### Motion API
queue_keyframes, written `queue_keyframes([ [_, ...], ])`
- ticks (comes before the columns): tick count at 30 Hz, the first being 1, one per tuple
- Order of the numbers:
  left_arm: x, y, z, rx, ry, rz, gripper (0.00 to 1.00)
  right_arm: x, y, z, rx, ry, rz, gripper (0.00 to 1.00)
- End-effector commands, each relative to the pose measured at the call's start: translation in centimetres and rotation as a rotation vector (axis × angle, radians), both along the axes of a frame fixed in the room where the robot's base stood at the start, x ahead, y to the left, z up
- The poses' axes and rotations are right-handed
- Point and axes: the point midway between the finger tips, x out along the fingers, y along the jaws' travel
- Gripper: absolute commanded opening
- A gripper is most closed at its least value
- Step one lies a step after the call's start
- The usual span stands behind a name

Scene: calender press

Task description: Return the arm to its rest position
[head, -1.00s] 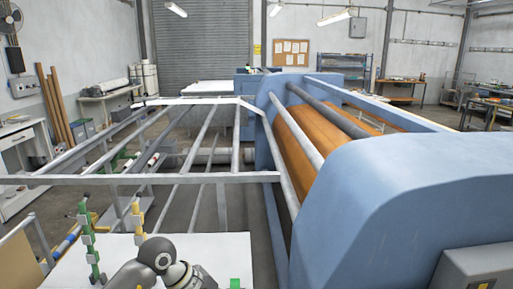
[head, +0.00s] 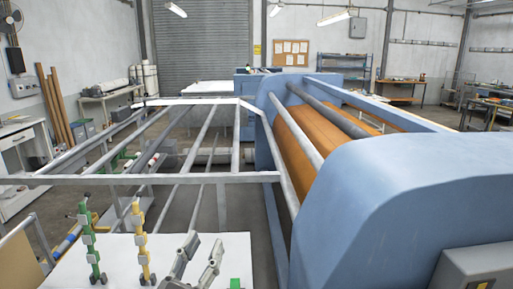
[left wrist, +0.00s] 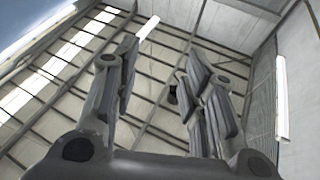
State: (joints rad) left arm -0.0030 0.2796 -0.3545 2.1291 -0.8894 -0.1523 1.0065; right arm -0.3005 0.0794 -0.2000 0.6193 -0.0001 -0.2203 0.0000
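My left gripper (head: 204,246) stands at the bottom of the head view with its fingers pointing up, over the white table top (head: 222,242). Its two fingers are spread with a clear gap and nothing between them. The left wrist view also shows the open, empty fingers (left wrist: 162,58) against the roof. My left arm's links are mostly below the frame. My right gripper is in neither view.
A green post (head: 90,245) and a yellow post (head: 142,245) with grey blocks stand left of my gripper. A small green block (head: 235,283) lies right of it.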

Motion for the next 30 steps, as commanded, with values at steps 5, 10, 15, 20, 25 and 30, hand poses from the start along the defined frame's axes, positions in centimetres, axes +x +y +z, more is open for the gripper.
queue_keyframes([
  [5,-0.8,6.2,-6.5,-0.041,0.284,0.259,0.4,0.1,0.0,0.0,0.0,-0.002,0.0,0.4],
  [10,-4.5,10.1,-14.5,-0.002,0.628,0.415,0.4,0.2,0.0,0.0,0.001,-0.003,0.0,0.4],
  [15,-11.0,11.5,-22.0,0.09,1.001,0.451,0.4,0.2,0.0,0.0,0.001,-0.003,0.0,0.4],
  [20,-17.7,11.2,-26.4,0.189,1.287,0.392,0.4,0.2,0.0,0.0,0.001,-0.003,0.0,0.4],
  [25,-24.0,10.3,-28.8,0.282,1.517,0.283,0.4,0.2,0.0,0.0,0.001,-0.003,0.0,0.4],
  [30,-26.5,9.6,-32.2,0.334,1.624,0.21,0.4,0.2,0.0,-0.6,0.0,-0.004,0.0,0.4],
])
